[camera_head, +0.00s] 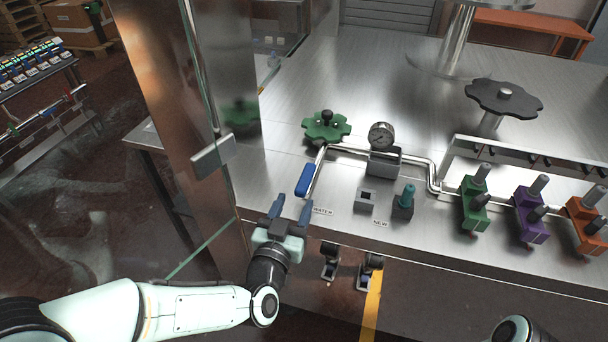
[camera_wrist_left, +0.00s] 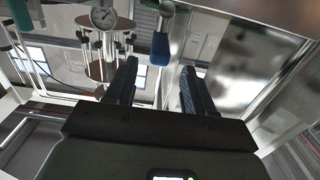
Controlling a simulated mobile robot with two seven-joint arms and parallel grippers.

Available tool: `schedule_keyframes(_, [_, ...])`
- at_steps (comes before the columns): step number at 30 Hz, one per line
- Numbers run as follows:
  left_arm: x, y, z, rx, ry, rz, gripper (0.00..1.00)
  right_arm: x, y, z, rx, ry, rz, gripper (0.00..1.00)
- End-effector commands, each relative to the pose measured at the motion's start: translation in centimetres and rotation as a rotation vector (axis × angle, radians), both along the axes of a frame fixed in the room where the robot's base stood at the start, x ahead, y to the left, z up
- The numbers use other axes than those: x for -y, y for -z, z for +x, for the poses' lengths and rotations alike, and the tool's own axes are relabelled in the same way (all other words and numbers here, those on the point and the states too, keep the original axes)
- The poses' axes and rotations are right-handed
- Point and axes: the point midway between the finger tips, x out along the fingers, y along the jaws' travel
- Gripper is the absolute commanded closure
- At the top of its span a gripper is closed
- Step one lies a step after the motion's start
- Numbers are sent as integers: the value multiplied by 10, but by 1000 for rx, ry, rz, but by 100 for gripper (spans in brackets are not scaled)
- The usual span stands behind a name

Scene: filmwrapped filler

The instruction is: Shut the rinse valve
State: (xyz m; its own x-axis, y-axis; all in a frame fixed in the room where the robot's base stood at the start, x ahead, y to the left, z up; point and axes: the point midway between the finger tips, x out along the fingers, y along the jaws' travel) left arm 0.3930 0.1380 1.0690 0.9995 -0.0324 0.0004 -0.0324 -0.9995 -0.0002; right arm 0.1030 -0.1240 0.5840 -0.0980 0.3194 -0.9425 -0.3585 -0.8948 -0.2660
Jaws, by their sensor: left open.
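The rinse valve shows as a blue lever handle (camera_head: 304,180) on a bent steel pipe (camera_head: 318,165), at the left end of the steel worktop. The handle lies roughly along the pipe in the head view. My left gripper (camera_head: 291,208) is open and empty, just in front of the handle, its blue-grey fingers pointing at it. In the left wrist view the blue handle (camera_wrist_left: 161,47) is beyond and between the open fingertips (camera_wrist_left: 160,70), apart from both. My right gripper is not in view.
A green handwheel (camera_head: 326,127) and a gauge (camera_head: 381,135) stand behind. A teal-topped switch (camera_head: 404,199) is to the right, then green (camera_head: 475,205), purple (camera_head: 531,215) and orange (camera_head: 583,220) units. A clear panel with a steel post (camera_head: 185,110) is close on the left.

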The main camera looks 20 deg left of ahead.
Motion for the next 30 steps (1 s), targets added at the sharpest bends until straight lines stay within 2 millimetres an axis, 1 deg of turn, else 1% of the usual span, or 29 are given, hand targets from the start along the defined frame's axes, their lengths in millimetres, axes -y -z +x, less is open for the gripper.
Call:
schedule_keyframes(1, [1, 2, 11, -2, 1, 3, 47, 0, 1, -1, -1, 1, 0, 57])
schedule_keyframes(6, [2, 2, 46, -3, 1, 2, 47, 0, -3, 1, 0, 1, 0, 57])
schedule_keyframes(9, [3, 3, 61, -3, 1, 3, 47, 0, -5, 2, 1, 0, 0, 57])
schedule_keyframes(12, [3, 2, 71, -3, 1, 1, 47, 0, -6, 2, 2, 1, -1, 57])
schedule_keyframes(17, [3, 3, 79, -2, 2, 1, 47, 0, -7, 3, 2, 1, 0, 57])
schedule_keyframes(24, [3, 3, 79, -2, 2, 0, 47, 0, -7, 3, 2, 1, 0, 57])
schedule_keyframes(25, [3, 3, 79, -2, 2, 0, 50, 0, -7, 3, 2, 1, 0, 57])
schedule_keyframes(26, [3, 3, 79, -2, 2, 0, 60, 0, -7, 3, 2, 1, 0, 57])
schedule_keyframes(27, [3, 3, 79, -2, 2, 0, 73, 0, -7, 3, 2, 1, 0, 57])
schedule_keyframes(29, [3, 3, 79, -2, 2, 0, 92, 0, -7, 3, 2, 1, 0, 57])
schedule_keyframes(30, [3, 3, 79, -2, 2, 0, 100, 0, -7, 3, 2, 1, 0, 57])
